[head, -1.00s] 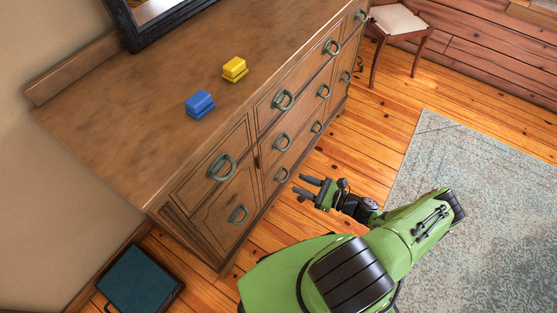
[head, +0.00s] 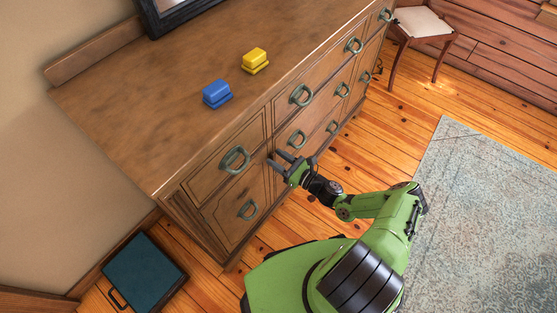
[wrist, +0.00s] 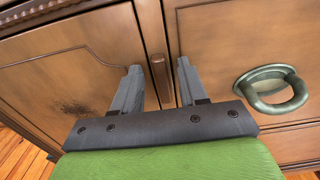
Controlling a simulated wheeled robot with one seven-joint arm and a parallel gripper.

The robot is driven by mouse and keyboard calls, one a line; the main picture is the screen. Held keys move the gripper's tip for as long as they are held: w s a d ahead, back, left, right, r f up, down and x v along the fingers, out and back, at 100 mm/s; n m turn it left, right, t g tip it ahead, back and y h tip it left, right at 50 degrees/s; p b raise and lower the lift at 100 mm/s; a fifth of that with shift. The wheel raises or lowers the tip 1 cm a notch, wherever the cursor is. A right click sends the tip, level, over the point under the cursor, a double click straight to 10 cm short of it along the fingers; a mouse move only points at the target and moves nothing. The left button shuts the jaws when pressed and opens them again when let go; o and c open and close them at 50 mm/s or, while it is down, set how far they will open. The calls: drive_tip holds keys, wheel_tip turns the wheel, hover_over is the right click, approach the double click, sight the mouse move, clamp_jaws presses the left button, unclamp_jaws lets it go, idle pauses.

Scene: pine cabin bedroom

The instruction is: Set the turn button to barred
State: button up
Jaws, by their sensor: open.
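The turn button is a small brown wooden bar (wrist: 160,78) on the narrow upright strip between two panelled fronts of the dresser (head: 140,130). In the wrist view it lies roughly lengthwise along that strip. My gripper (head: 276,158) is open at the dresser front, its two grey fingers pointing at it. In the wrist view, the fingertips of my gripper (wrist: 159,67) stand one on each side of the button, with gaps visible. I cannot tell whether they touch the wood. In the head view the fingers cover the button's place.
A ring handle (wrist: 272,92) sits right of my fingers. Blue (head: 217,94) and yellow (head: 255,60) blocks stand on the dresser top. A dark teal case (head: 145,272) lies on the floor at lower left. A chair (head: 421,24) stands beyond the dresser's far end.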

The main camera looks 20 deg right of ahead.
clamp_jaws()
drive_tip(key=shift+n, duration=0.3)
drive_tip(key=n, duration=0.3)
drive_tip(key=shift+s+a+f+n, duration=0.15)
drive_tip(key=shift+s+a+n, duration=0.05)
drive_tip(key=shift+a+n, duration=0.1)
drive_tip(key=shift+s+a+f+n+b, duration=0.15)
drive_tip(key=shift+f+n+b, duration=0.1)
drive_tip(key=shift+n, duration=1.9)
drive_tip(key=shift+s+a+f+n+b, duration=0.1)
drive_tip(key=shift+f+n+b, duration=0.1)
drive_tip(key=shift+n, duration=1.9)
drive_tip(key=shift+s+a+f+n+b, duration=0.15)
drive_tip(key=shift+f+n+b, duration=0.1)
drive_tip(key=shift+n, duration=1.9)
drive_tip(key=shift+w, duration=0.1)
